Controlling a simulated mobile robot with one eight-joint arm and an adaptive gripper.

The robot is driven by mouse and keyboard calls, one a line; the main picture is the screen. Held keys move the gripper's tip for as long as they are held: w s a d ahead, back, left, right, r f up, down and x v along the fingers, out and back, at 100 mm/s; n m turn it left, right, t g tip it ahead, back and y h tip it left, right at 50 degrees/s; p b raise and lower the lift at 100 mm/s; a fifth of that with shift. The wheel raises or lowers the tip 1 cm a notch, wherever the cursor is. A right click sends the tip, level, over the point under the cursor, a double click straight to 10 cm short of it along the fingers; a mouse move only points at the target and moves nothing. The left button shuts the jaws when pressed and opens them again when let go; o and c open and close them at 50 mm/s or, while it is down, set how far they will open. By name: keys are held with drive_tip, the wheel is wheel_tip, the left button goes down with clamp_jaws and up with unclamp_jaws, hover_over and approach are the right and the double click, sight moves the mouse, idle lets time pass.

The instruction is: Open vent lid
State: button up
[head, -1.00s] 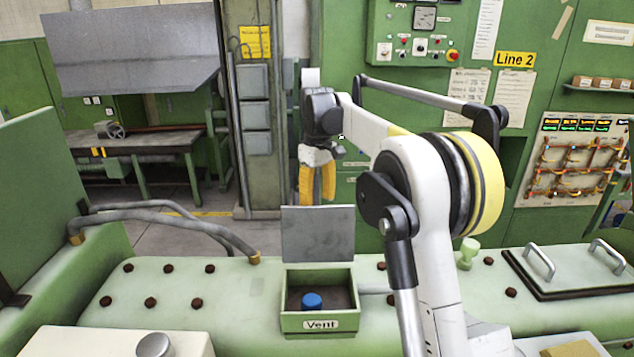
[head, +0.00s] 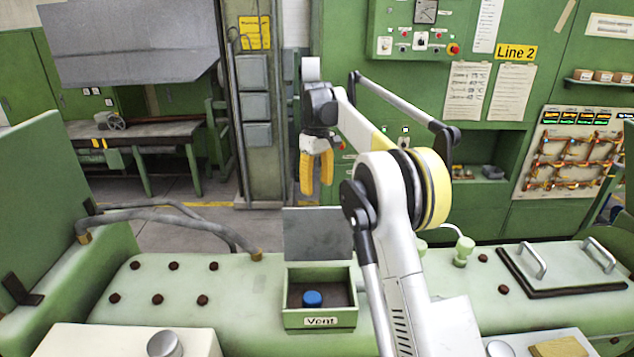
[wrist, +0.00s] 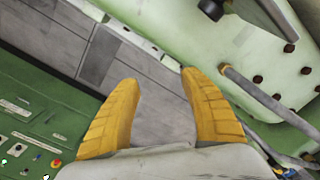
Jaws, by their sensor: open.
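The vent box (head: 319,320) is a green box labelled "Vent" on the pale green machine top in the head view. Its grey metal lid (head: 318,233) stands upright at the back edge, so the box is open. A blue knob (head: 312,298) shows inside it. My gripper (head: 316,192) has yellow fingers pointing down, above and behind the lid in the picture, apart from it. In the wrist view the yellow fingers (wrist: 165,95) are spread with nothing between them, over the grey floor.
A grey hatch (head: 560,262) with two handles lies on the machine top at right. Grey hoses (head: 170,218) curve at left, near several dark bolts. A pale green knob (head: 464,250) stands right of my arm. A control cabinet (head: 420,45) stands behind.

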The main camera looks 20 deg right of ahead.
drive_tip(key=shift+r, duration=0.15)
wheel_tip(320, 180, up, 7)
drive_tip(key=shift+r, duration=0.15)
idle(0.5)
idle(0.4)
